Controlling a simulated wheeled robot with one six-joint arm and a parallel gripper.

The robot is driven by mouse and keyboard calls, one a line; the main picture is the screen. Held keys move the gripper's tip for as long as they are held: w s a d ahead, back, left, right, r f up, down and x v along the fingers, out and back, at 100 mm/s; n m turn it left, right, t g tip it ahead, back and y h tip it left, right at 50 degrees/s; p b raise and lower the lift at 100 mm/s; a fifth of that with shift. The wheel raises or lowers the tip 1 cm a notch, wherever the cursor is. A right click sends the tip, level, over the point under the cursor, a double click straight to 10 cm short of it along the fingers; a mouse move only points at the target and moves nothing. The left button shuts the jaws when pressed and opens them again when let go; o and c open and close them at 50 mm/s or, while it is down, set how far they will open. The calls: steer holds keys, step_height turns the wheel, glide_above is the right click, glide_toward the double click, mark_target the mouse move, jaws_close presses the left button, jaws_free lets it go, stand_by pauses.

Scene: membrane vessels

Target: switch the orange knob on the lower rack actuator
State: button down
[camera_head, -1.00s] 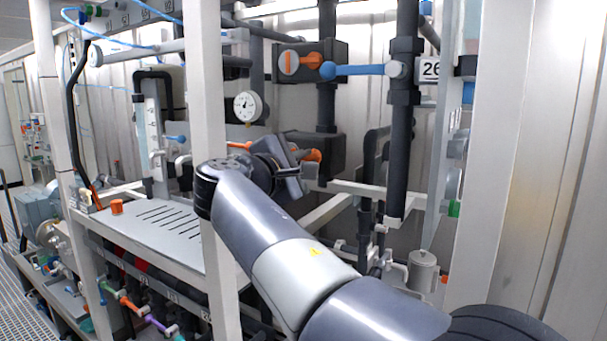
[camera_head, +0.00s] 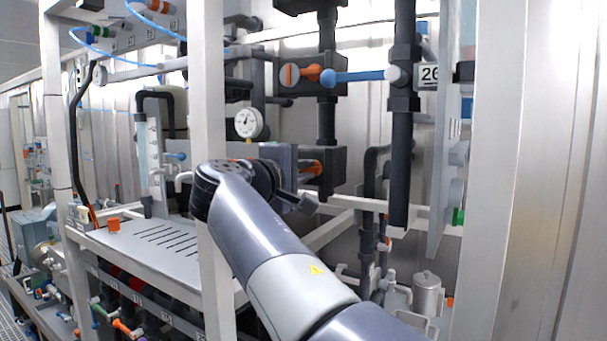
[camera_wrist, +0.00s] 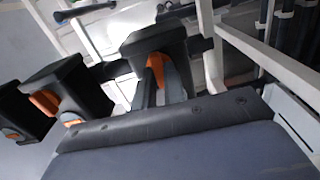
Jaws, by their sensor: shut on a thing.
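The lower rack actuator (camera_head: 327,178) is a dark box on a vertical pipe in the head view, with its orange knob (camera_head: 311,168) on the left side. In the wrist view the orange knob (camera_wrist: 156,70) lies between my two fingers below a dark actuator box (camera_wrist: 153,40). My gripper (camera_wrist: 162,80) is shut on this knob. In the head view my gripper's body is beside the lower actuator, and its fingertips are hard to make out. Part of the knob is hidden by the fingers.
An upper actuator (camera_head: 330,82) with an orange knob and a blue handle (camera_head: 355,76) is above. A white frame post (camera_head: 207,120) stands close to my arm. A gauge (camera_head: 248,123) is left of the actuator. The wrist view shows another dark box (camera_wrist: 68,92) with orange parts.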

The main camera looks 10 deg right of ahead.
stand_by(0.3)
steer(key=c, duration=1.5)
jaws_free()
steer(key=b+v, duration=0.1)
steer(key=v, duration=0.9)
steer(key=shift+s+a, duration=0.25)
steer(key=shift+a, duration=0.05)
steer(key=shift+d, duration=0.1)
steer(key=p+x, duration=0.1)
steer(key=x, duration=0.9)
steer(key=shift+w+d, duration=0.25)
steer(key=shift+w, duration=0.05)
